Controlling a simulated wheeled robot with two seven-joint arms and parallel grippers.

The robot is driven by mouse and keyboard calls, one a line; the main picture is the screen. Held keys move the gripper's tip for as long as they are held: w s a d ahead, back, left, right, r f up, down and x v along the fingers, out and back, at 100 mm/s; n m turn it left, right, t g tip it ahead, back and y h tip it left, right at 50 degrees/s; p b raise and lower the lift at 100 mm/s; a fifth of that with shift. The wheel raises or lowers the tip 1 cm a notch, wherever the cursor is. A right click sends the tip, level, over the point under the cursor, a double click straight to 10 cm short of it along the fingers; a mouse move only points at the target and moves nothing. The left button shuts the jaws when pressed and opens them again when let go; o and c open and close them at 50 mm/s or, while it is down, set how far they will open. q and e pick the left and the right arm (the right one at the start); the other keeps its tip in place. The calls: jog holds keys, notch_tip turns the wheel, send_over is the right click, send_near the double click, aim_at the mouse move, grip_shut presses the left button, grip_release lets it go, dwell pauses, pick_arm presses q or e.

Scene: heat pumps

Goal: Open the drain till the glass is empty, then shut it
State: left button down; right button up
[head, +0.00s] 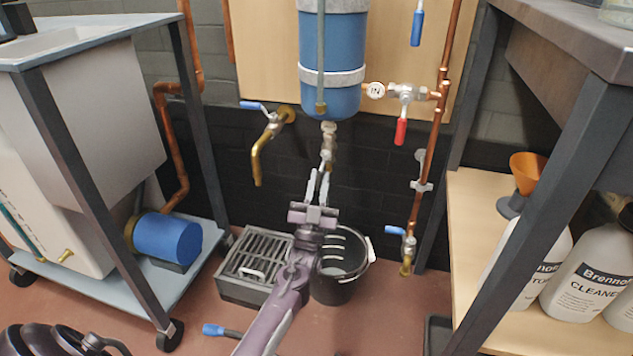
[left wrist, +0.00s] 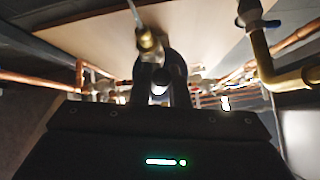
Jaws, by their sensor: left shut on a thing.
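The blue vessel (head: 331,50) hangs on the wooden board with a thin upright tube (head: 320,40) along its front, perhaps the glass; I cannot make out a liquid level in it. Below the vessel is a metal drain valve (head: 328,136). My left gripper (head: 322,178) reaches up to it and is shut on its lower part, likely the handle, partly hidden by the fingers. In the left wrist view, brass fittings (left wrist: 148,40) show just beyond the fingers (left wrist: 162,88). I see no stream of water. My right gripper is not in view.
A black bucket (head: 346,286) stands on the floor below, beside a grated drain box (head: 258,262). A brass tap (head: 262,150) juts out left of the vessel. Copper pipes with a red-handled valve (head: 401,130) are right. A cart stands left, shelves with bottles (head: 590,275) right.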

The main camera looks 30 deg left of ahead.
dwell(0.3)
pick_arm(q)
jog(key=c, duration=1.4)
grip_release()
jog(key=shift+w, duration=0.1)
jog(key=shift+p+v, duration=1.05)
jog(key=shift+v, duration=2.9)
